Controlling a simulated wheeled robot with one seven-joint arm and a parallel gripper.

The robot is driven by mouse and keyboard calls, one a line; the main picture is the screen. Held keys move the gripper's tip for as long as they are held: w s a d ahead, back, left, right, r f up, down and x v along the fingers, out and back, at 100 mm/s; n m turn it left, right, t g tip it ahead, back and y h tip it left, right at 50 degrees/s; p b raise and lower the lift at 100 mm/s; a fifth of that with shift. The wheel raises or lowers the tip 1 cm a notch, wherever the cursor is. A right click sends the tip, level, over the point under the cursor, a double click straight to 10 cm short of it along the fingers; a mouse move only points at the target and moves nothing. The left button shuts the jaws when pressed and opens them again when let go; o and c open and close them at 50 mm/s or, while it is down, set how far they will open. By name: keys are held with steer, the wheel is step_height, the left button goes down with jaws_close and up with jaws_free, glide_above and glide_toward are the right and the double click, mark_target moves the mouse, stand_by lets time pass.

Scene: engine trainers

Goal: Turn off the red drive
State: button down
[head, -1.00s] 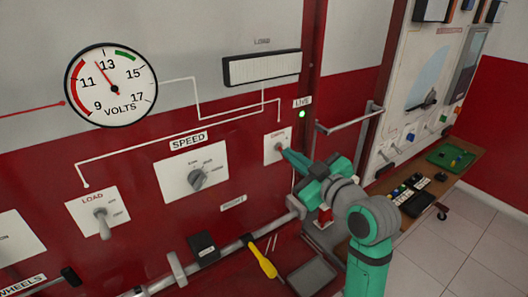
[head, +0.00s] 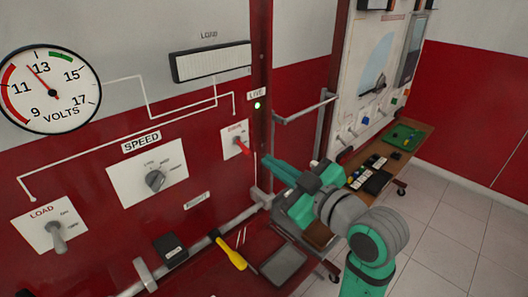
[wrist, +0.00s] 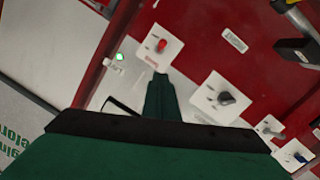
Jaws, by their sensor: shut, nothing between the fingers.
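The red drive switch (head: 243,147) is a small red lever on a white plate on the red panel. In the head view the lever slants down to the right. In the wrist view its red tip (wrist: 161,46) shows on the plate, ahead of my fingers. My gripper (head: 268,161) is shut and empty, with green fingers. It is just right of and below the switch plate, apart from the lever as far as I can see. The fingertips also show in the wrist view (wrist: 160,78). The green LIVE lamp (head: 257,105) is lit above the switch.
The speed knob (head: 155,180) and load lever (head: 57,238) sit further left on the panel. A rail (head: 208,224), a yellow-handled tool (head: 231,254) and a tray (head: 283,265) lie below. A wooden bench (head: 408,158) stands to the right.

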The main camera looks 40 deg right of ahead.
steer(key=shift+s+a+f, duration=0.1)
steer(key=shift+s+f, duration=0.15)
steer(key=shift+s, duration=0.55)
